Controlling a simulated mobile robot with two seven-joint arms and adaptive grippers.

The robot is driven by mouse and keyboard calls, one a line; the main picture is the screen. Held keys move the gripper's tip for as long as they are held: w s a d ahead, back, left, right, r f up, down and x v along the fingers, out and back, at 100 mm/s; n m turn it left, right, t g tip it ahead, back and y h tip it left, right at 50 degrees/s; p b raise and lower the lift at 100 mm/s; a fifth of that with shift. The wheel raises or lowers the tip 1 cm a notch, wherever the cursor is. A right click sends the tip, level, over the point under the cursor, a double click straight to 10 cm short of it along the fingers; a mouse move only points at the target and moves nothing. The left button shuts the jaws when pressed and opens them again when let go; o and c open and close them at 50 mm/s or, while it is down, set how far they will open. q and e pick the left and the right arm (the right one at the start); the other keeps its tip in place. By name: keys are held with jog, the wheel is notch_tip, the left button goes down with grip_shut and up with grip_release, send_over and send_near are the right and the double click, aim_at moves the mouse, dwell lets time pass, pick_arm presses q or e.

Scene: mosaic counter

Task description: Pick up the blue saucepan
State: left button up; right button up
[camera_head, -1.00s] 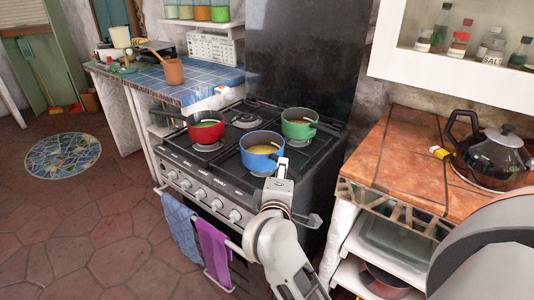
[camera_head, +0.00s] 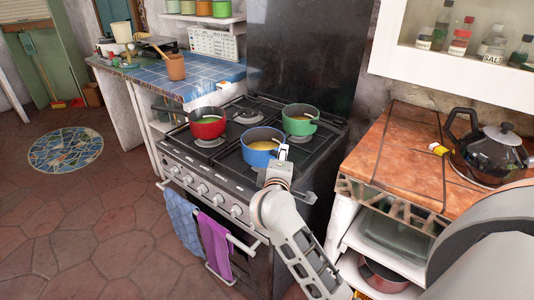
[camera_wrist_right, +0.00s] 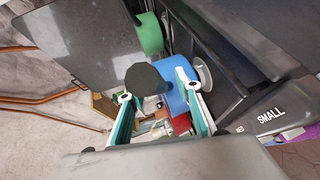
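The blue saucepan (camera_head: 259,156) stands on the front right part of the stove, with yellowish food in it. My right gripper (camera_head: 283,152) is at its right front side in the head view. In the right wrist view the saucepan's blue side (camera_wrist_right: 174,99) shows beyond the fingers. Its dark handle (camera_wrist_right: 145,78) points toward the camera, with its end between the two spread fingertips of my right gripper (camera_wrist_right: 154,86). The fingers look open, with gaps beside the handle. My left gripper is not in view.
A red pot (camera_head: 207,131) stands left of the blue saucepan and a green pot (camera_head: 299,127) close behind it. A tiled counter (camera_head: 400,150) with a dark kettle (camera_head: 490,155) is at the right. Towels (camera_head: 215,243) hang on the stove's front rail.

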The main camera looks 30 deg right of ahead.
grip_shut()
jog(key=shift+r, duration=0.15)
jog(key=shift+r, duration=0.1)
